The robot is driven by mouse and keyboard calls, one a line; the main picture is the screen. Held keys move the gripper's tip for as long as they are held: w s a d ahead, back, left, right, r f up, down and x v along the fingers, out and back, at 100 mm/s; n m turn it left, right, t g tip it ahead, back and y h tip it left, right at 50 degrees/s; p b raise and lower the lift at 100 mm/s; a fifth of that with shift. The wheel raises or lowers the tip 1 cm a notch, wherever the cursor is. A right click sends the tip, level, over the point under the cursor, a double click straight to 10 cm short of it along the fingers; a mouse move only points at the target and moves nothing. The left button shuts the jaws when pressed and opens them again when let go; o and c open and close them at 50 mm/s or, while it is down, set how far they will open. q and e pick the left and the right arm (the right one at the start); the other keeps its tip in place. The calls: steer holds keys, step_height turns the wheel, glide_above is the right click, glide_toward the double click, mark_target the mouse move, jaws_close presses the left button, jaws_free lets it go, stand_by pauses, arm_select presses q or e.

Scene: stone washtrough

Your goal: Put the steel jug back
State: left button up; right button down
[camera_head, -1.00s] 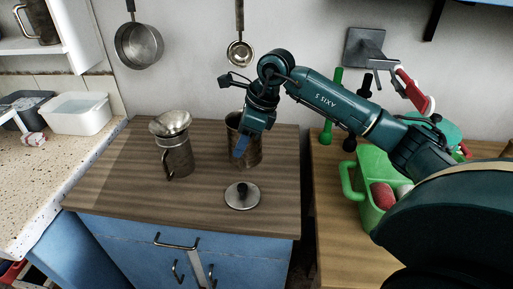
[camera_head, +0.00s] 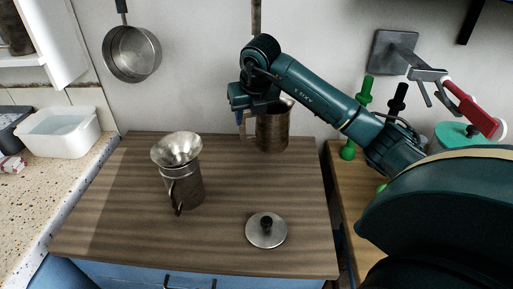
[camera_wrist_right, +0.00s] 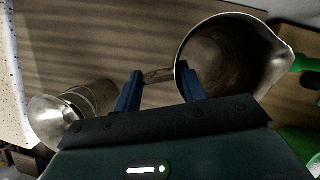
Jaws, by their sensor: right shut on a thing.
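The steel jug (camera_head: 272,130) is a worn metal vessel at the back right of the wooden counter top (camera_head: 120,215). My right gripper (camera_head: 250,112) is shut on it at its left side. In the right wrist view the jug (camera_wrist_right: 235,50) shows its open mouth and spout. Its handle (camera_wrist_right: 158,75) lies between my right gripper's fingers (camera_wrist_right: 162,88). The jug appears raised above the counter, upright or nearly so. My left gripper is not in view.
A second metal jug (camera_head: 187,190) with a funnel (camera_head: 177,148) on top stands left. A round lid (camera_head: 266,231) with a black knob lies in front. A pan (camera_head: 131,53) hangs on the wall. Green bottles (camera_head: 364,92) stand right. The counter's middle is clear.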

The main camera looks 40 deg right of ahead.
step_height(320, 180, down, 8)
steer(key=shift+s, duration=0.15)
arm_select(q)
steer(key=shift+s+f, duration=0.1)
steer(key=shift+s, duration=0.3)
arm_select(e)
steer(key=c, duration=0.8)
jaws_free()
steer(key=v, duration=1.2)
steer(key=shift+r, duration=0.15)
steer(key=shift+s, duration=0.1)
